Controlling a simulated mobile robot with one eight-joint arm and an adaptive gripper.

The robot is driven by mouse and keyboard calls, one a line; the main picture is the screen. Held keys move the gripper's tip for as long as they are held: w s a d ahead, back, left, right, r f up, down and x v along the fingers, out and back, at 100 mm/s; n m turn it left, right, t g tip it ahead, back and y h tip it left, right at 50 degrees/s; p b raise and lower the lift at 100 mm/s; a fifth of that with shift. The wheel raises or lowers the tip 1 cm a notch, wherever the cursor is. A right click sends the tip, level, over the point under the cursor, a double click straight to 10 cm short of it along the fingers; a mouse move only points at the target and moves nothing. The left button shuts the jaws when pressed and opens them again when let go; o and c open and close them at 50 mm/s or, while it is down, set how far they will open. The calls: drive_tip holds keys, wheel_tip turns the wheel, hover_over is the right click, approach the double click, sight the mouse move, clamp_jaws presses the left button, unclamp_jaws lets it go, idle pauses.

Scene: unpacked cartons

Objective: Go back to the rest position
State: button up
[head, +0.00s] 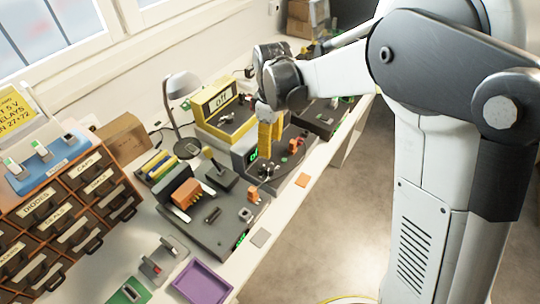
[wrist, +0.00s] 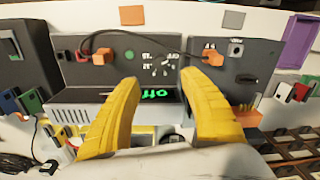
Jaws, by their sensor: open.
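My gripper has yellow fingers and is open and empty. In the head view my gripper (head: 265,135) points down over the bench, above a dark device with a green display. In the wrist view both fingertips of my gripper (wrist: 167,72) are spread apart, with nothing held between them. Beyond them is the dark device (wrist: 190,65) with knobs, an orange plug (wrist: 101,56), a second orange plug (wrist: 212,57) and a green lit display (wrist: 153,94). In the head view my arm reaches in from the right over the bench.
A desk lamp (head: 182,85) and a yellow-framed display box (head: 222,106) stand at the back. A drawer cabinet (head: 65,215) is at left. A purple tray (head: 202,283) lies near the front edge. The floor (head: 350,215) right of the bench looks clear.

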drive_tip(key=shift+r, duration=0.75)
drive_tip(key=s+d+r+m+t, duration=0.4)
drive_tip(key=s+d+r+m, duration=0.2)
drive_tip(key=s+d+r, duration=0.3)
drive_tip(key=s+d+r+m+t, duration=0.1)
drive_tip(key=s+d+m+t, duration=0.2)
drive_tip(key=s+d+m, duration=0.3)
drive_tip(key=shift+s+m+t, duration=0.3)
drive_tip(key=shift+s+m, duration=0.1)
drive_tip(key=shift+s, duration=1.3)
drive_tip(key=shift+d, duration=0.1)
